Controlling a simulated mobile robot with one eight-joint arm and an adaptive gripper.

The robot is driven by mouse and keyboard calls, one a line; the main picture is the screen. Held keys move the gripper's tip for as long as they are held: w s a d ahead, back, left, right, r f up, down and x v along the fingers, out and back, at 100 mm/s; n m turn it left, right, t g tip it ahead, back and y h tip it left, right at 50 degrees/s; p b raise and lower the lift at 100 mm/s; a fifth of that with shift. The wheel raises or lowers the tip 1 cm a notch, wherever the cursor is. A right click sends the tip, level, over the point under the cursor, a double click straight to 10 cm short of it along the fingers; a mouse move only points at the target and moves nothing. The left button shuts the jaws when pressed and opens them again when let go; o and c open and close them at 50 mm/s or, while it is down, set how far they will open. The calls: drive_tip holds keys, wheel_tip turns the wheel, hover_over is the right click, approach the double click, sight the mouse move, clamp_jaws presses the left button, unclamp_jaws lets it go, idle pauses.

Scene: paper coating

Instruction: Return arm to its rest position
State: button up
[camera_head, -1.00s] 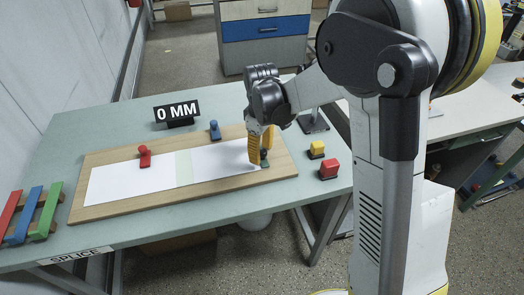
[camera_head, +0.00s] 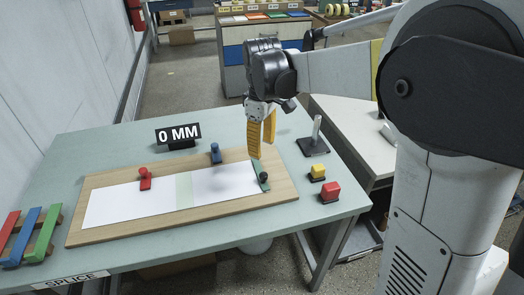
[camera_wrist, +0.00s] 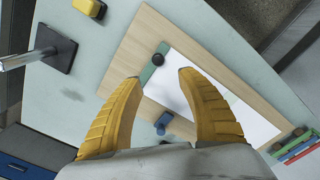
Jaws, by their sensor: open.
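My gripper (camera_head: 262,135) hangs above the right end of the wooden board (camera_head: 280,192), its two yellow fingers apart with nothing between them. In the wrist view my gripper (camera_wrist: 155,80) also shows open and empty. A green strip with a black knob (camera_head: 261,176) lies across the right end of the white paper (camera_head: 120,204); it shows in the wrist view too (camera_wrist: 152,66). A red clamp (camera_head: 145,180) and a blue clamp (camera_head: 215,154) stand on the board.
A yellow block (camera_head: 318,172) and a red block (camera_head: 330,191) sit at the table's right. A dark stand with a post (camera_head: 313,146) is behind them. A "0 MM" sign (camera_head: 178,135) stands at the back. Coloured bars (camera_head: 32,235) lie at the left.

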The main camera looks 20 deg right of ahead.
idle(0.3)
drive_tip(key=s+d+r+m+t, duration=0.1)
drive_tip(key=s+m+t, duration=0.2)
drive_tip(key=s, duration=0.7)
drive_tip(key=s+d+r+m+t, duration=0.1)
drive_tip(key=s+m+t, duration=0.3)
drive_tip(key=s, duration=0.6)
drive_tip(key=shift+d+m, duration=0.4)
drive_tip(key=shift+m, duration=0.6)
drive_tip(key=shift+c, duration=0.4)
